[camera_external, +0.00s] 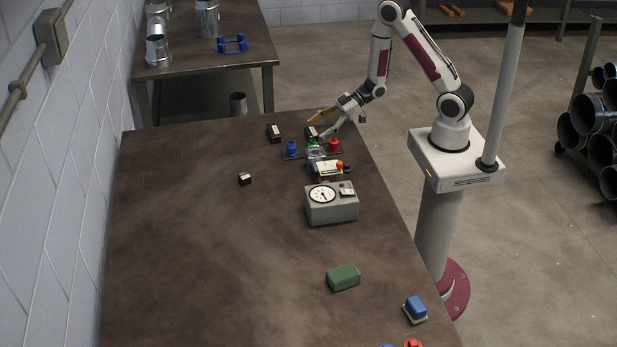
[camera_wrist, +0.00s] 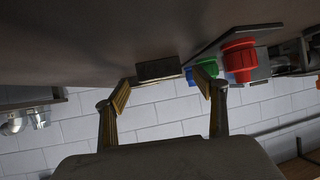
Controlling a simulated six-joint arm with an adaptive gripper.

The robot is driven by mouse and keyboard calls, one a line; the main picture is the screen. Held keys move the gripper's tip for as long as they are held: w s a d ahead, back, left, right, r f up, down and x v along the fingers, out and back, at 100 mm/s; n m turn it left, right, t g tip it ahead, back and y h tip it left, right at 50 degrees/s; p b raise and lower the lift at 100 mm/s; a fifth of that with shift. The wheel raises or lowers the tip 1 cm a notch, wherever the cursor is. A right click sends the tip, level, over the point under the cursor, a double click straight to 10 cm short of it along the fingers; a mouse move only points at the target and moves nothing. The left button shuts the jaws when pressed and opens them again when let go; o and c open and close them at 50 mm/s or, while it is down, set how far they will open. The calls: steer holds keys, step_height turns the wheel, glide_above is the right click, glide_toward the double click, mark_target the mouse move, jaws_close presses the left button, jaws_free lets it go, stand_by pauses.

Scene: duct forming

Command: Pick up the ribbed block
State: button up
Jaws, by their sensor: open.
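My gripper (camera_external: 320,127) is open at the far right part of the table. A small dark block with a pale face (camera_external: 311,132) lies right by its fingertips. In the wrist view, my open gripper (camera_wrist: 164,86) has its two fingers apart, and a dark block (camera_wrist: 158,70) shows in the gap between them. I cannot tell whether the fingers touch it. Its ribs are too small to make out. Similar dark blocks lie farther left, one at the back (camera_external: 274,134) and a smaller one (camera_external: 245,179) nearer the camera.
A plate with blue (camera_external: 291,147), green (camera_external: 314,143) and red (camera_external: 334,144) parts stands close to my gripper. The table's left half is mostly clear.

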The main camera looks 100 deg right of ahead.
mark_target(314, 131)
steer(key=shift+x, duration=1.7)
steer(key=shift+c, duration=0.3)
steer(key=c, duration=1.5)
